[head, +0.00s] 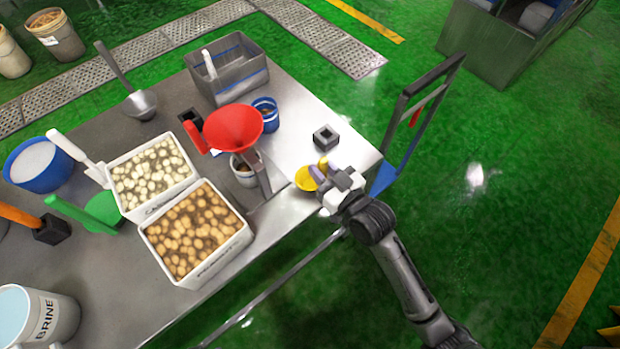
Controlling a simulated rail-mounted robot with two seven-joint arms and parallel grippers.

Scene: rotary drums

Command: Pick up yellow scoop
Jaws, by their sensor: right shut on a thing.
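The yellow scoop (305,180) is at the right front corner of the steel table (345,143). Its bowl shows to the left of my right gripper (326,176), and a bit of yellow handle shows above the fingers. My right gripper is shut on the scoop; the fingers hide part of it. I cannot tell whether the scoop touches the table. My left gripper is not in view.
A red funnel (234,127) on a stand, a blue cup (266,113) and a small dark square block (326,137) are near the scoop. Two white crates (152,225) of produce stand left. A dark-framed cart (393,140) stands beyond the table's right edge.

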